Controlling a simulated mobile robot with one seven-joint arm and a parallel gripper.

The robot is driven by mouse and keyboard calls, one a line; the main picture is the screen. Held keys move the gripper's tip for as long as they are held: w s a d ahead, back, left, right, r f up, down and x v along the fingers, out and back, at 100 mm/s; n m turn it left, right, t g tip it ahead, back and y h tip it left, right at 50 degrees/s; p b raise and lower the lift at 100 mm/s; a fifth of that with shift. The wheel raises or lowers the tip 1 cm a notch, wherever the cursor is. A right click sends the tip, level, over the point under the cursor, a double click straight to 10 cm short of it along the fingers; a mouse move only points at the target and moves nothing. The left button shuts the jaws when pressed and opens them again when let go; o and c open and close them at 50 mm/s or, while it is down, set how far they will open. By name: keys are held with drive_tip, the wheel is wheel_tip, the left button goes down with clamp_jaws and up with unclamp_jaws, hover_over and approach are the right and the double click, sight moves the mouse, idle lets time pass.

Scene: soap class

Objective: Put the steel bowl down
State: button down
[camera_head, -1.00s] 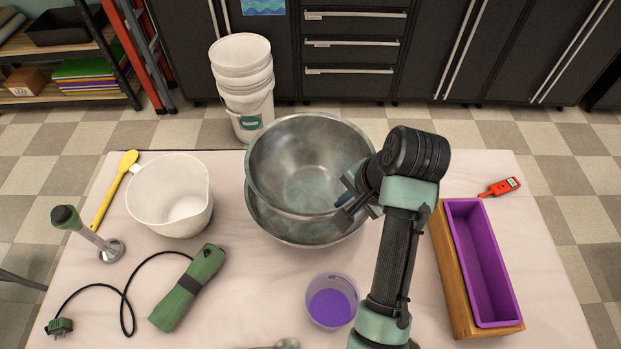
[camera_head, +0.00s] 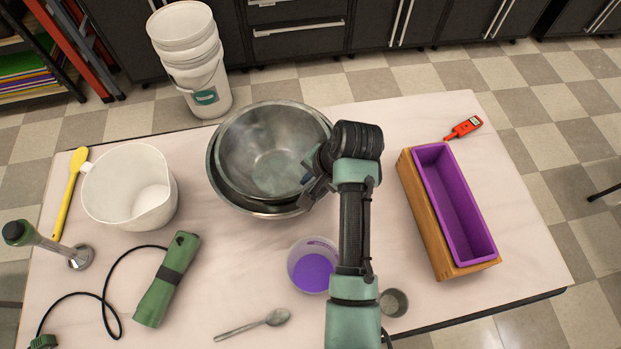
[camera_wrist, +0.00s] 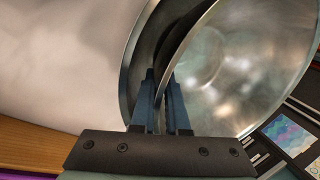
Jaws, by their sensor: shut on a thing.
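My gripper (camera_head: 312,185) is shut on the right rim of a steel bowl (camera_head: 268,150). This bowl is over a second, wider steel bowl (camera_head: 222,185) on the table and sits mostly within its outline, slightly towards the back right. In the wrist view, the fingers (camera_wrist: 163,95) pinch the rim of the held bowl (camera_wrist: 240,65), with the wall of the other bowl (camera_wrist: 133,65) outside it. A dark gap shows between the two walls. I cannot tell whether the bowls touch underneath.
On the table (camera_head: 235,270) are a white pitcher (camera_head: 130,190) to the left, a purple-filled cup (camera_head: 312,270) in front, a green blender body (camera_head: 165,280), a spoon (camera_head: 255,325), a small metal cup (camera_head: 394,302), and a purple mold in a wooden box (camera_head: 410,205) to the right.

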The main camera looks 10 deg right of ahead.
drive_tip(key=shift+f, duration=0.55)
drive_tip(key=c, duration=1.2)
unclamp_jaws()
